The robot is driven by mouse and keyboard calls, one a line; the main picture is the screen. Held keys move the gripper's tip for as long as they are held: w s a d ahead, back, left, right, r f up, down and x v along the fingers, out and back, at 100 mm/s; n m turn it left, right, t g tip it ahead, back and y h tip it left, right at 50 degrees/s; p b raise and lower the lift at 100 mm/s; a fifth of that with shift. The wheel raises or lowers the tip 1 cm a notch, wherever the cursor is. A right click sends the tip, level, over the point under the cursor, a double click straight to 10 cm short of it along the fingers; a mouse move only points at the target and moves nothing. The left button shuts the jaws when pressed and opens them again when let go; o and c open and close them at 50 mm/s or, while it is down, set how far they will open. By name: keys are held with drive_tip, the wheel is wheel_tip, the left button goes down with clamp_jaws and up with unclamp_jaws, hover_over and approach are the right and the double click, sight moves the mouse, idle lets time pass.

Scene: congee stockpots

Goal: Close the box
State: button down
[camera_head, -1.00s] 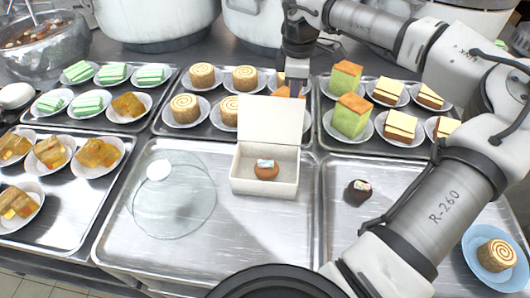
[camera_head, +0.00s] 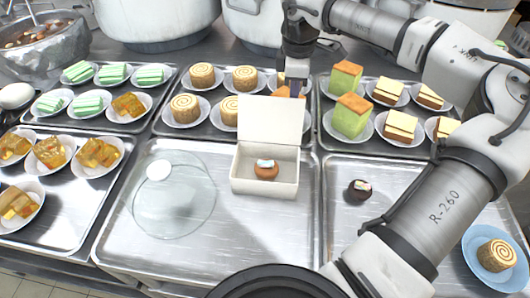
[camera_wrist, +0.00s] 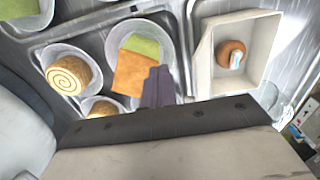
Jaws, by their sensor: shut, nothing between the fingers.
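A white box (camera_head: 264,185) stands on a metal tray with its lid (camera_head: 270,118) raised upright at the back edge. A small brown round cake (camera_head: 266,170) with a pale top sits inside the box. In the wrist view the box (camera_wrist: 204,70) lies to the right, with the cake (camera_wrist: 231,52) in it. My gripper (camera_head: 292,88) is behind the raised lid, pointing down, and the lid partly hides the area below it. In the wrist view my gripper (camera_wrist: 158,84) is shut and empty, beside the box and over the pastry plates.
Trays of plated pastries stand behind the box. A clear glass lid (camera_head: 174,200) lies left of it on the same tray. A blue plate (camera_head: 480,278) with a rolled cake is at the right edge.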

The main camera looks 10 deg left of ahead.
sight(292, 118)
drive_tip(key=shift+s, duration=0.2)
drive_tip(key=s+b, duration=0.3)
drive_tip(key=s, duration=0.6)
drive_tip(key=shift+s, duration=0.15)
idle(2.2)
drive_tip(key=shift+b, duration=0.3)
idle(0.6)
drive_tip(key=shift+w+b, duration=0.35)
drive_tip(key=shift+w, duration=1.65)
wheel_tip(292, 118, up, 8)
drive_tip(key=p, duration=0.4)
drive_tip(key=shift+p, duration=0.35)
